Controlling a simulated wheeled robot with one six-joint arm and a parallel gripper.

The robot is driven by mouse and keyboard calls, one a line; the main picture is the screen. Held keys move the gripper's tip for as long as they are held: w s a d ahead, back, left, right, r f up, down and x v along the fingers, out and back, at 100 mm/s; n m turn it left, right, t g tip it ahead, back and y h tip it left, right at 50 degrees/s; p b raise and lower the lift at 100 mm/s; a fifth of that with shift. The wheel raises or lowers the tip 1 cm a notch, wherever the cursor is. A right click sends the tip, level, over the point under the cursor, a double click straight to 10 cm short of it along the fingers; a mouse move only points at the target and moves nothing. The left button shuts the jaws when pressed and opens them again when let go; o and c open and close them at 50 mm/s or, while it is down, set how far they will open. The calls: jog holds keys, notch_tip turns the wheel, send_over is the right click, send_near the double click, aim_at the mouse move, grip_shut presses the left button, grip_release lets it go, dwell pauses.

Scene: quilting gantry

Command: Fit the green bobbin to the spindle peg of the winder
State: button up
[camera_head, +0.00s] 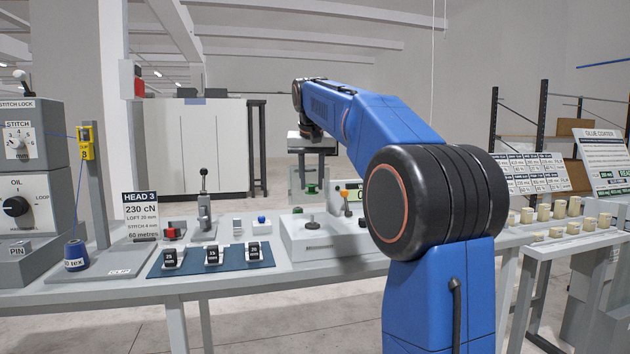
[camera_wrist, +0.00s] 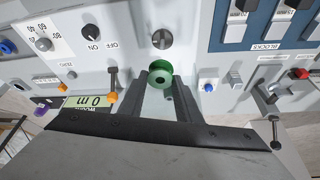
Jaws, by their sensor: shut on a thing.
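The green bobbin (camera_head: 312,188) hangs below my gripper (camera_head: 313,172) in the head view, in the air above the winder. In the wrist view the bobbin (camera_wrist: 160,72) sits between the two fingertips of my gripper (camera_wrist: 162,80), which is shut on it. The winder (camera_head: 322,243) is a pale box on the bench. Its round dark disc with an upright spindle peg (camera_head: 310,220) shows in the head view. In the wrist view the spindle (camera_wrist: 161,38) lies just beyond the bobbin, apart from it.
The winder has an ON/OFF knob (camera_wrist: 93,32) and a dial (camera_wrist: 43,45). An orange-topped lever (camera_head: 346,197) stands near my gripper. A blue mat (camera_head: 212,263) with black blocks lies to the left, and a blue thread cone (camera_head: 75,255) stands at far left.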

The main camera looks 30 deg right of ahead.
jog(key=shift+d+f, duration=0.1)
jog(key=shift+f, duration=2.8)
jog(key=shift+f, duration=1.85)
jog(key=o, duration=1.1)
jog(key=v, duration=1.7)
jog(key=shift+r, duration=0.25)
jog(key=shift+f, duration=0.1)
